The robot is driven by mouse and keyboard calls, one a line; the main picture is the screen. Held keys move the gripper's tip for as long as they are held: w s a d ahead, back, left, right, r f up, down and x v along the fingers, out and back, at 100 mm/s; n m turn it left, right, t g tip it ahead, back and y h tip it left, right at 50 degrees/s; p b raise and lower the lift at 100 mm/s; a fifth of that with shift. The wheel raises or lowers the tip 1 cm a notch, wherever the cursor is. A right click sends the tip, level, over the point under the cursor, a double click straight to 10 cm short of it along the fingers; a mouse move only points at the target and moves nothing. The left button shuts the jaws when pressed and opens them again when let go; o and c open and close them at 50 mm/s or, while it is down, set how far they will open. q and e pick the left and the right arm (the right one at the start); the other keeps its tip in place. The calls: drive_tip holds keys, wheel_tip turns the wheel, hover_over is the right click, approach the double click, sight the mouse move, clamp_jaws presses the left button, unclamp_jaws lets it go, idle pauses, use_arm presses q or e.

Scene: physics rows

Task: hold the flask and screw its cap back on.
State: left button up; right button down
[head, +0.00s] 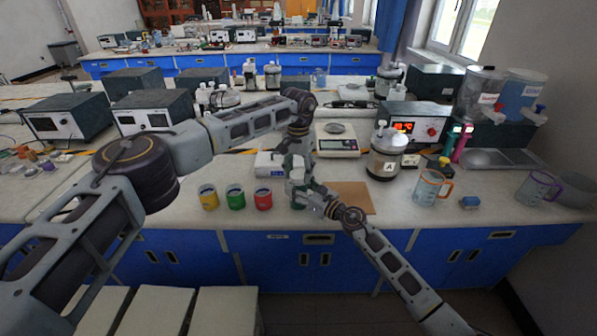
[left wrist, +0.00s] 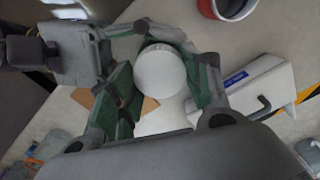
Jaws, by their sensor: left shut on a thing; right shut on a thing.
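A round white cap (left wrist: 160,71) shows from above in the left wrist view, between the green-padded fingers of my left gripper (left wrist: 165,88). The left gripper is shut on it and points down. My right gripper (left wrist: 118,48) reaches in from the upper left of that view, shut on the flask beneath the cap. In the head view my left gripper (head: 297,172) is above my right gripper (head: 308,198), close together over the bench front. There the fingers hide flask and cap, so I cannot tell how the cap sits on the neck.
Yellow, green and red cups (head: 263,199) stand to the left on the bench. A brown board (head: 358,195) lies to the right. A white device (head: 268,165) and a balance (head: 337,147) stand behind. A beaker with an orange handle (head: 426,190) is farther right.

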use_arm(q)
drive_tip(key=o, duration=0.8)
drive_tip(key=shift+c, duration=0.2)
drive_tip(key=shift+r, duration=2.25)
drive_tip(key=shift+c, duration=0.3)
